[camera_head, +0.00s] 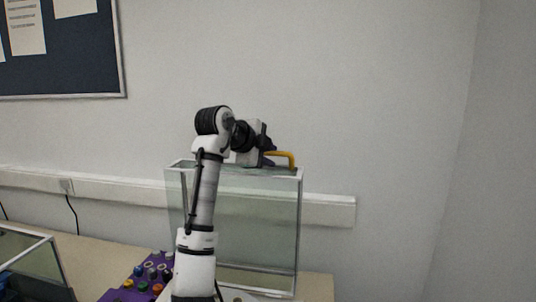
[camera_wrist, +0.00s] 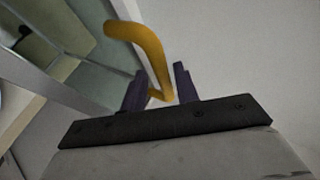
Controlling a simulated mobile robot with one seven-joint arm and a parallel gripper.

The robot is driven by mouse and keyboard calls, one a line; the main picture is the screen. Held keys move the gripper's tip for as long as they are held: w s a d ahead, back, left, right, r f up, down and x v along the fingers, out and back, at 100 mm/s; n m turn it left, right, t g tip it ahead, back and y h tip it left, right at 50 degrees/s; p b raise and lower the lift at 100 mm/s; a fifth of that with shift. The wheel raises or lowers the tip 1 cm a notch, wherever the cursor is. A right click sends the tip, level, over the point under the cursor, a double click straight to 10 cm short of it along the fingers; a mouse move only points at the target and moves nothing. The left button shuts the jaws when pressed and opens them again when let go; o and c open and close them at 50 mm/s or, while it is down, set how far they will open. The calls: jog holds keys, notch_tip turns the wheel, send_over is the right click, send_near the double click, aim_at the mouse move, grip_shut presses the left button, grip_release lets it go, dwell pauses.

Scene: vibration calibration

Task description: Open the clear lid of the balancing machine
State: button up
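The clear lid (camera_head: 245,225) has a pale frame and stands tall and upright behind my arm in the head view. A yellow bent handle (camera_head: 288,156) is at its top right corner. In the wrist view the handle (camera_wrist: 150,45) reaches down between the two dark fingers of my gripper (camera_wrist: 160,85). The left finger lies close against the handle or overlaps it. A gap shows between the handle and the right finger, so the fingers look open around it. In the head view my gripper (camera_head: 270,157) is at the lid's top edge, left of the handle.
A purple panel with several coloured knobs (camera_head: 148,278) is on the bench (camera_head: 318,288), left of my arm. Another clear framed cover (camera_head: 35,252) is at the far left. A wall trunking (camera_head: 330,210) runs behind. The space right of the lid is free.

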jog(key=shift+o, duration=0.2)
jog(key=shift+s+a+r, duration=0.1)
jog(key=b+v, duration=0.4)
jog(key=v, duration=0.9)
jog(key=shift+s+r, duration=0.15)
jog(key=shift+s, duration=0.1)
jog(key=shift+a, duration=0.1)
